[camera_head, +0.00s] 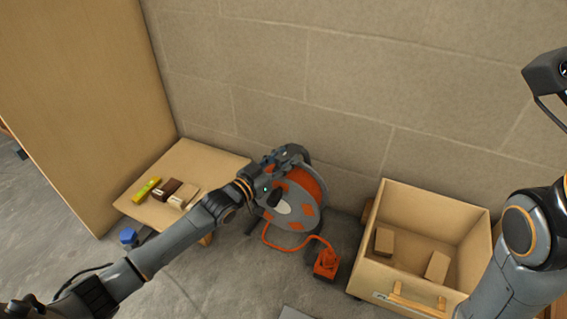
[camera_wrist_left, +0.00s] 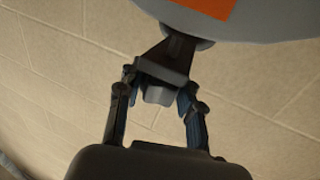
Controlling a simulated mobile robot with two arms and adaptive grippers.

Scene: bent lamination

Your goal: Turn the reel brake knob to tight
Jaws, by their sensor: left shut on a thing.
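The cable reel (camera_head: 312,188), with grey flanges, orange patches and an orange cable, stands on the floor against the block wall. My left gripper (camera_head: 292,158) is at its top in the head view. In the left wrist view, the gripper (camera_wrist_left: 160,88) is shut on a dark knob (camera_wrist_left: 166,64) on a short stem. The stem joins a grey flange with an orange patch (camera_wrist_left: 212,6). The knob's setting cannot be read. The head view shows another dark fitting (camera_head: 273,198) on the reel's front. My right gripper is out of view.
A low wooden table (camera_head: 207,158) with several small blocks stands left of the reel. A blue-capped container (camera_head: 128,236) is in front of it. An orange socket box (camera_head: 326,264) lies on the floor. A wooden crate (camera_head: 440,204) with two blocks stands at right.

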